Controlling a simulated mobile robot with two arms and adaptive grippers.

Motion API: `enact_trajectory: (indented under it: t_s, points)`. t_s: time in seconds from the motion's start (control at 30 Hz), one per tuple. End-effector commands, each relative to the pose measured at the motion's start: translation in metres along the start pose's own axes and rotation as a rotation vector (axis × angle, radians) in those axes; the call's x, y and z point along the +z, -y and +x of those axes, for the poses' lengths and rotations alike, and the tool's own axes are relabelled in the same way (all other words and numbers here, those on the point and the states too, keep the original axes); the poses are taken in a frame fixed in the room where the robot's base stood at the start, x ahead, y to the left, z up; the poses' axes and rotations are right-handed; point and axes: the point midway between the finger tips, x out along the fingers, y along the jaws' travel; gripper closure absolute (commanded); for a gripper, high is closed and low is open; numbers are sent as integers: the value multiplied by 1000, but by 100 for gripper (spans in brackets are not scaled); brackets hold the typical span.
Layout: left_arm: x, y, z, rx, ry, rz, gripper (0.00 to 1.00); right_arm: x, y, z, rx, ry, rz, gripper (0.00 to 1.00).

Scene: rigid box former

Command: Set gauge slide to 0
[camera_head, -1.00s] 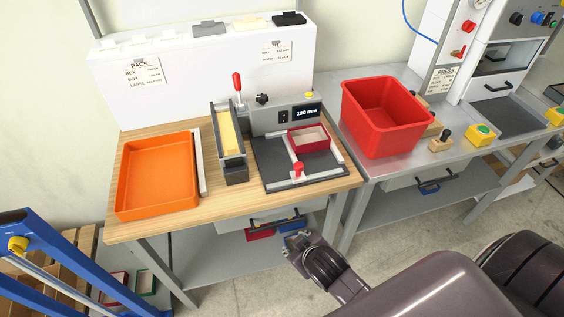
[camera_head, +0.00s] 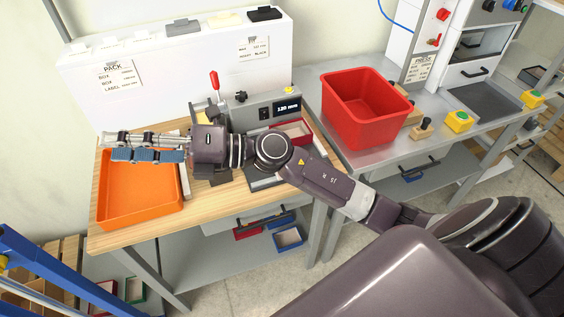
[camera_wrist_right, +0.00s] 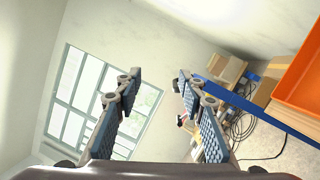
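The box former is the grey unit (camera_head: 268,113) on the wooden bench, with a display (camera_head: 288,107) that appears to read 120 mm. The slide with its red knob, seen in the earlier head view, is now hidden behind my right arm. A red-rimmed box (camera_head: 297,131) shows partly on the former bed. My right gripper (camera_head: 112,147) reaches left across the bench, over the orange tray (camera_head: 135,212). Its fingers are apart with nothing between them, as the right wrist view also shows (camera_wrist_right: 159,80). My left gripper is not in view.
A red bin (camera_head: 365,115) stands on the grey table to the right. A red-knobbed lever (camera_head: 214,82) rises behind my right wrist. The white cabinet (camera_head: 150,75) closes the back of the bench. A blue frame (camera_head: 45,270) stands at lower left.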

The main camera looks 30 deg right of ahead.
Motion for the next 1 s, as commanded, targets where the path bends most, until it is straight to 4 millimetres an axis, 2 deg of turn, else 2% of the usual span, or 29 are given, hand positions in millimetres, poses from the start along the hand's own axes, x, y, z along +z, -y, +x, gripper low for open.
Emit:
enact_trajectory:
  t_s: [0.07,0.17,0.27,0.33,0.43,0.5,0.6,0.7,0.8,0.87,1.0]
  points:
    - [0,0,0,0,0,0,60,-18,26,-2,-109,-171,-128,63]
    - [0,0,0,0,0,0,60,-31,69,-24,-281,-379,-261,63]
    - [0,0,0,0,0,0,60,-27,115,-64,-489,-568,-361,63]
    - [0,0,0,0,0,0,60,-13,142,-103,-655,-685,-411,63]
    - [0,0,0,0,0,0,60,17,168,-168,-904,-823,-442,63]
    - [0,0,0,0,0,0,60,40,174,-212,-1067,-893,-439,63]
    - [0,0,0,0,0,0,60,68,171,-266,-1261,-959,-410,63]
    - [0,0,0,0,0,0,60,85,162,-302,-1390,-994,-375,63]
    - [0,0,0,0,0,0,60,92,157,-319,-1451,-1010,-353,63]
    - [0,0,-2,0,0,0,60,92,159,-323,-1465,-1014,-347,63]
    - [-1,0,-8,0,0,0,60,85,174,-327,-1465,-1018,-342,63]
